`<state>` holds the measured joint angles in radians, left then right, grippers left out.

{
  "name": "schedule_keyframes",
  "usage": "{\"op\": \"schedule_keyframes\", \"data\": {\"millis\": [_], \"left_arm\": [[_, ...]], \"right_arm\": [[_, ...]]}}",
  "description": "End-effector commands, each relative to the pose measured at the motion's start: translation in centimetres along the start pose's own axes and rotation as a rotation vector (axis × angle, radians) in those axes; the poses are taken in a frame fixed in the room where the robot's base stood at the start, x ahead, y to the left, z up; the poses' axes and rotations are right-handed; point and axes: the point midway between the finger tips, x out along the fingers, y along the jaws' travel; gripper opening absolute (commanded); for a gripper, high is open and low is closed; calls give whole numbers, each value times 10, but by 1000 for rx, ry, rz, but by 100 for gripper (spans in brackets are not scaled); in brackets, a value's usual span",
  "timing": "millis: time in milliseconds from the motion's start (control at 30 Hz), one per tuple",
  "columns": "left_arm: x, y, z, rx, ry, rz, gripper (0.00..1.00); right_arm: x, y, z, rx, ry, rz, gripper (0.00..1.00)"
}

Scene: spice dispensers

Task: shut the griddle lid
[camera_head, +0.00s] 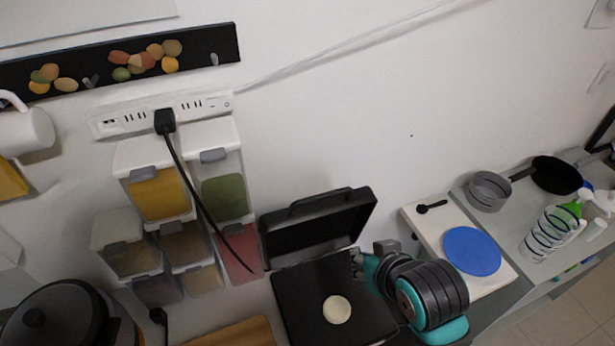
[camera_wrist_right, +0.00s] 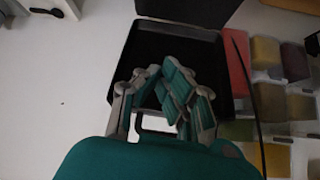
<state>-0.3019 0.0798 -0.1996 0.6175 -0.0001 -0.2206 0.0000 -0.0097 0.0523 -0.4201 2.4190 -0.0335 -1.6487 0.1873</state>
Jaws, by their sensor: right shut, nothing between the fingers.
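The black griddle stands open on the counter. Its lid (camera_head: 315,232) is raised and leans back toward the wall, with a handle along its top edge. Its base (camera_head: 298,296) lies flat in front, with a round cream-coloured piece (camera_head: 337,310) on it. My right gripper (camera_head: 358,264) is shut and empty, at the right of the griddle near the lid's lower right corner; contact cannot be told. In the right wrist view, my gripper's teal and grey fingers (camera_wrist_right: 172,100) are in front of the dark lid (camera_wrist_right: 180,58). My left gripper is not in view.
Spice dispensers (camera_head: 158,194) stand left of the griddle, with a black cable (camera_head: 192,188) hanging in front from a power strip (camera_head: 128,119). A blue disc (camera_head: 472,251) on a white board and a dark spoon (camera_head: 431,207) are to the right. A black cooker (camera_head: 60,315) is at lower left.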

Motion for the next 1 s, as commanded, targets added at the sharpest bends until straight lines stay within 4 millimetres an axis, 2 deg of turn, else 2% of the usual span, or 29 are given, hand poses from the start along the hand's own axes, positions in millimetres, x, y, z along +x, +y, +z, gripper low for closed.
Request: {"op": "schedule_keyframes", "data": {"millis": [33, 100, 200, 333, 467, 567, 767, 1000], "left_arm": [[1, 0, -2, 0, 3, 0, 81], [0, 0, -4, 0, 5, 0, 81], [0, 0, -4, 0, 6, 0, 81], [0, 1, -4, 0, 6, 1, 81], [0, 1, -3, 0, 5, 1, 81], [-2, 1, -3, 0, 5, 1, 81], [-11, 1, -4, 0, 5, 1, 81], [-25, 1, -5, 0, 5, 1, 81]], "right_arm": [[-4, -12, -28, -17, 54, -13, 0], [-13, -27, -59, -38, 118, -30, 0], [-30, -50, -99, -72, 204, -49, 0], [-50, -72, -136, -109, 290, -62, 0], [-59, -82, -150, -127, 325, -66, 0], [-55, -84, -154, -129, 329, -67, 0], [-26, -87, -165, -130, 324, -66, 0], [20, -91, -181, -130, 324, -66, 0]]}}
